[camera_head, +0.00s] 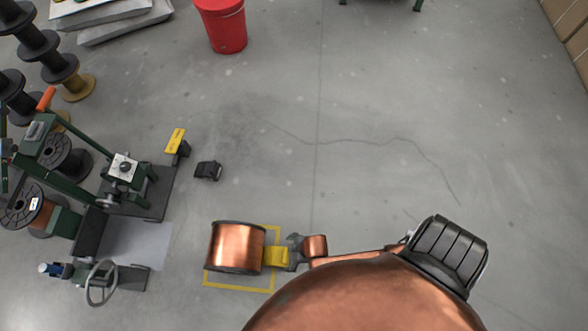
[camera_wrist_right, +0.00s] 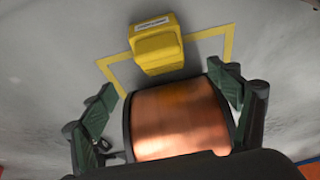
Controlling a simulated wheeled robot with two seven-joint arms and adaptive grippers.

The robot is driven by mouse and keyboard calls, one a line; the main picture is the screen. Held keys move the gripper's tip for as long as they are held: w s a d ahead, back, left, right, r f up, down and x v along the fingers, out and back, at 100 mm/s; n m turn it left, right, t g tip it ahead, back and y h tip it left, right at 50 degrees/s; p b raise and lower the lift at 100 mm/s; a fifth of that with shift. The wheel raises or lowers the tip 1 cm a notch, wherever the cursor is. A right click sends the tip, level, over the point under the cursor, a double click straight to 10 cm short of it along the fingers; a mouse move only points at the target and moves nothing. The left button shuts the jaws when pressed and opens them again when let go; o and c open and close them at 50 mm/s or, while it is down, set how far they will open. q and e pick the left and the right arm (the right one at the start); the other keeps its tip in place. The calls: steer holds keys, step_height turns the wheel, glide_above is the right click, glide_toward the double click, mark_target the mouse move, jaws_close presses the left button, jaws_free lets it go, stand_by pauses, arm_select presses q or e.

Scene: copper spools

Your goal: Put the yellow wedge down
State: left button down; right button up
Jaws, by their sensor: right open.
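The yellow wedge (camera_head: 277,256) sits on the floor just right of the copper spool (camera_head: 237,247), over one side of the yellow floor outline (camera_head: 238,287). In the right wrist view the wedge (camera_wrist_right: 157,45), with a small label on top, is beyond the spool (camera_wrist_right: 175,122); I cannot tell whether they touch. My right gripper (camera_head: 294,250) is by the wedge's right side in the head view. In the right wrist view its open fingers (camera_wrist_right: 168,112) are spread either side of the spool in the picture, with the wedge outside them. My left gripper is not in view.
A green-framed machine with a handwheel (camera_head: 101,283) stands at left, with another yellow piece (camera_head: 175,141) at its edge. A small dark block (camera_head: 208,170) lies nearby. A red bucket (camera_head: 222,25) and dark spools (camera_head: 60,66) stand farther back. The middle floor is clear.

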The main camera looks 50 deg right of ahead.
steer(key=s+r+m, duration=0.3)
steer(key=s+r, duration=0.4)
steer(key=s+d+r+m+g+h, duration=0.1)
steer(key=s+d+r+m+g, duration=0.1)
steer(key=s+d+r, duration=0.8)
step_height(320, 180, up, 3)
steer(key=s+m, duration=0.1)
steer(key=s, duration=0.1)
steer(key=shift+s+d+r+m, duration=0.2)
steer(key=shift+s+d+m, duration=0.1)
steer(key=shift+m, duration=0.1)
